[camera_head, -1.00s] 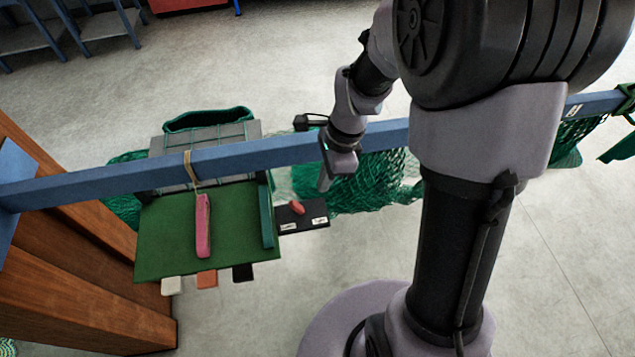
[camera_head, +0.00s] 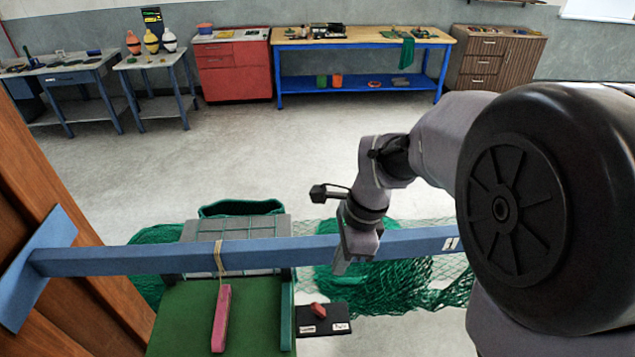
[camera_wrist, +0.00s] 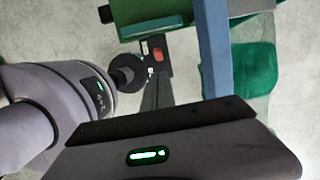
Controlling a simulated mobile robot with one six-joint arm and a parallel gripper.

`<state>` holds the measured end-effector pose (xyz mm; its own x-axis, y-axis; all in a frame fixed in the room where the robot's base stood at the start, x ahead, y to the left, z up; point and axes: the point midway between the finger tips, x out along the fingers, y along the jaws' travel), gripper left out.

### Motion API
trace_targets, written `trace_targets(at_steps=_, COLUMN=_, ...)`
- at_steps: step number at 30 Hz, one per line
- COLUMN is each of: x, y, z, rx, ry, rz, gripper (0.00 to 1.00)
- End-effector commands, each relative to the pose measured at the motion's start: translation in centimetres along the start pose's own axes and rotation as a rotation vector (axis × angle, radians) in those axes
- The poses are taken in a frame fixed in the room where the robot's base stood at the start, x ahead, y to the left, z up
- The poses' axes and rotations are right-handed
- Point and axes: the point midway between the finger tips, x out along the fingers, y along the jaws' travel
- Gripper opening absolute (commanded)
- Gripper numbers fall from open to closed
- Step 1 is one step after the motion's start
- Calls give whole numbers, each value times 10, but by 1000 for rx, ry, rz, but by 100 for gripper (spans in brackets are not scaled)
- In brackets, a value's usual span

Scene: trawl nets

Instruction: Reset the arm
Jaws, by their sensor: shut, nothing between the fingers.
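My gripper (camera_head: 342,262) is shut and empty in the head view. It points down in front of the blue beam (camera_head: 130,260), with green netting (camera_head: 385,285) behind and below it. My arm is bent, its upper part filling the right of the view. In the wrist view the blue beam (camera_wrist: 214,60) runs down right of centre, and part of my arm fills the left and bottom.
A wooden post stands left. Benches (camera_head: 360,40) line the back wall; the floor between is clear.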

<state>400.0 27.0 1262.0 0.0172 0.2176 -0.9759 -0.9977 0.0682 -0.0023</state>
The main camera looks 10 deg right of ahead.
Motion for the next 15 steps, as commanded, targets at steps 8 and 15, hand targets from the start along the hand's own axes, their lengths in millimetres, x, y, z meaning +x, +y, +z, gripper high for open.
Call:
trace_targets(at_steps=8, x=59, y=72, z=-10, rx=-652, ry=94, rz=-246, gripper=0)
trace_targets(at_steps=15, x=112, y=137, z=-23, rx=-1211, ry=287, rz=-411, gripper=0)
